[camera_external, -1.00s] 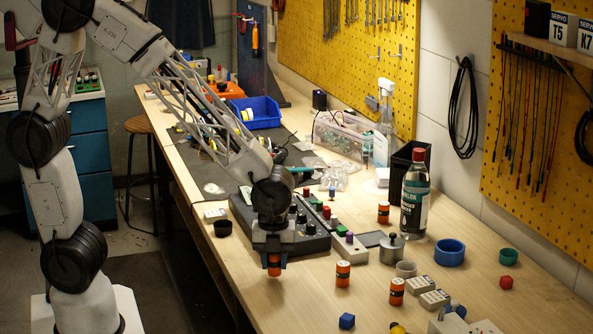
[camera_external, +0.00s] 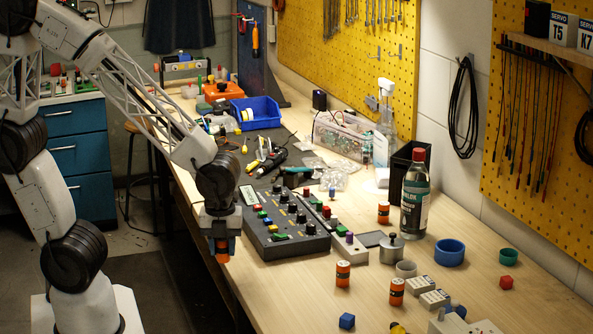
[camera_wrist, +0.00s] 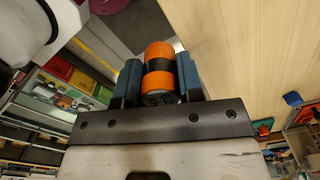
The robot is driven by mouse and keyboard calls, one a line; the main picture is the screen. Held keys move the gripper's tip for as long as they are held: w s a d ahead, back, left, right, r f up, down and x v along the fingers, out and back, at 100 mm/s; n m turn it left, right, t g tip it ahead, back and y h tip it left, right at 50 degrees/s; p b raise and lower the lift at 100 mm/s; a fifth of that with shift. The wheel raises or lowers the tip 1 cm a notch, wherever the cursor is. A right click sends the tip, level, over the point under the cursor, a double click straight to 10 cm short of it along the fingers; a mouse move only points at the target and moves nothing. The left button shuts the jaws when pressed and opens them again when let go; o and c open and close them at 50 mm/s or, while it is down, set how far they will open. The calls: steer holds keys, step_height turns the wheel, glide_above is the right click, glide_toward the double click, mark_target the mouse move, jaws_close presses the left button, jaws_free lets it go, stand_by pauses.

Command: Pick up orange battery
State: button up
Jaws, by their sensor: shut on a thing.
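My gripper (camera_external: 222,246) is shut on an orange battery with a black band (camera_wrist: 160,75). In the wrist view the battery sits between the two blue-grey fingers. In the external view the lower end of the held battery (camera_external: 222,257) shows orange below the fingers, at the left edge of the bench, apparently above the surface. Other orange-and-black batteries stand upright on the bench: one in the front middle (camera_external: 343,273), one to its right (camera_external: 396,291), and one farther back near the bottle (camera_external: 383,212).
A black control panel (camera_external: 285,225) lies just right of my gripper. Bare wood lies in front of the panel.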

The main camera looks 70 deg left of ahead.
steer(key=shift+s+a+r, duration=0.1)
steer(key=shift+s+a, duration=0.15)
steer(key=shift+s, duration=0.35)
steer(key=shift+s+a+r, duration=0.1)
steer(key=shift+s+a, duration=0.2)
steer(key=shift+s, duration=0.3)
steer(key=shift+s+a, duration=0.25)
steer(key=shift+s, duration=0.35)
steer(key=shift+a, duration=0.1)
